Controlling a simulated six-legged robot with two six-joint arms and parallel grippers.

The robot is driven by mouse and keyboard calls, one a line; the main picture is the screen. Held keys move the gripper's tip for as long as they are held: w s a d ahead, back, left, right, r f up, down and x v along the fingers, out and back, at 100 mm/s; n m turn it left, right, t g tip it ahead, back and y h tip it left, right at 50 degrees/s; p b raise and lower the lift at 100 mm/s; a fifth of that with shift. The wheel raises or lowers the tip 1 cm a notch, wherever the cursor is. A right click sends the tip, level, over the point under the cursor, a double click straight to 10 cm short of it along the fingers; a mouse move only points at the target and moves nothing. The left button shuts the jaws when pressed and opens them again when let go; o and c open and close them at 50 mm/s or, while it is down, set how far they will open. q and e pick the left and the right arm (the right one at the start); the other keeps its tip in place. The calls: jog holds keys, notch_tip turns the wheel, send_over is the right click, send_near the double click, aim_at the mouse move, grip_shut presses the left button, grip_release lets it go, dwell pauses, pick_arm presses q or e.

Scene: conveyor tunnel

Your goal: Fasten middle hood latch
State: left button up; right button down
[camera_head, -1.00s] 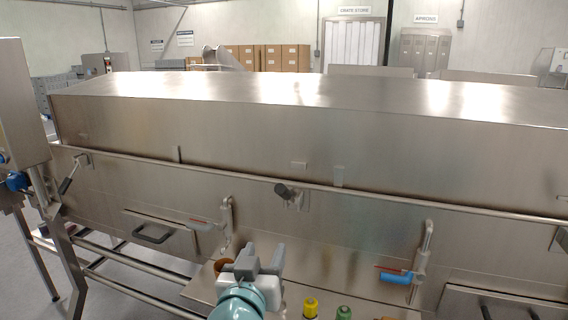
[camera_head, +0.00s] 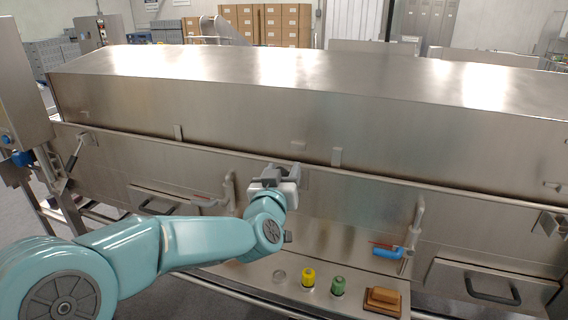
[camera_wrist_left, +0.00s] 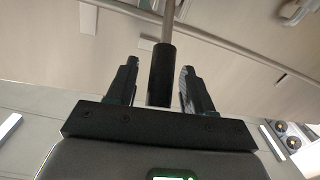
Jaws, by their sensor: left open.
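The long steel hood (camera_head: 240,104) spans the head view, with its lower edge along a rail. The middle latch is mostly hidden behind my left gripper (camera_head: 272,178) in the head view. In the left wrist view, the latch's black handle grip (camera_wrist_left: 161,76) on a thin metal rod lies between the two fingers of my left gripper (camera_wrist_left: 157,84). The gripper is open, with a gap showing on both sides of the handle. My right gripper is not in view.
Another latch (camera_head: 76,150) is at the hood's left end. Below are a blue-handled valve (camera_head: 387,252), a yellow-capped item (camera_head: 308,277), a green-capped item (camera_head: 338,286) and a brown block (camera_head: 382,300) on a steel shelf. A drawer-like panel with a handle (camera_head: 492,289) is at lower right.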

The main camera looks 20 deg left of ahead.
pick_arm(q)
jog(key=shift+w+a, duration=0.1)
jog(key=shift+w, duration=0.65)
